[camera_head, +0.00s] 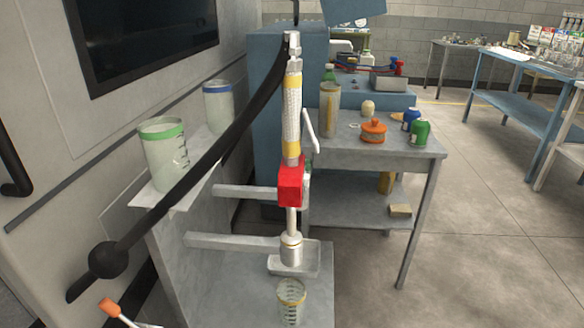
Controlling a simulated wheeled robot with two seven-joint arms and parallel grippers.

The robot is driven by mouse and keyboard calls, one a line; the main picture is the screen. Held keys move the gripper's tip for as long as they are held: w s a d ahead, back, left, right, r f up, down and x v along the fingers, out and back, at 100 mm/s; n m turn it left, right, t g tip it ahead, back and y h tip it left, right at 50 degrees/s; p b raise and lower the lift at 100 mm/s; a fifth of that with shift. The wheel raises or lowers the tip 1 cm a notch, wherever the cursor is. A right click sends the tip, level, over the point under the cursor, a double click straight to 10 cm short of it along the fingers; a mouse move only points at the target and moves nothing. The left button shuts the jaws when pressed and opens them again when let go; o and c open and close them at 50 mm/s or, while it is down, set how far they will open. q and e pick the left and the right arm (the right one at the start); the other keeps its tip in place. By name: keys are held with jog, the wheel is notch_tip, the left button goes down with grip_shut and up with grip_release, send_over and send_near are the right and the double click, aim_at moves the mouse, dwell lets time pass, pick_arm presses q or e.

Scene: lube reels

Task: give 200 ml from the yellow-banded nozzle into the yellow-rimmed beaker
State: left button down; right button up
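The yellow-banded nozzle (291,110) hangs upright in the middle of the head view. It has a white braided section between yellow bands, a red block (291,185) below, and a thin spout ending in a silver tip (291,250). A pale lever (310,131) sits at its right side.
A green-rimmed beaker (166,160) and a blue-rimmed beaker (219,108) stand on a pale shelf at left. A thick black bar or hose (190,175) crosses before them. A grey table (400,150) at right holds several containers. The floor at right is clear.

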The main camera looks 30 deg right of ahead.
grip_shut()
dwell(1.4)
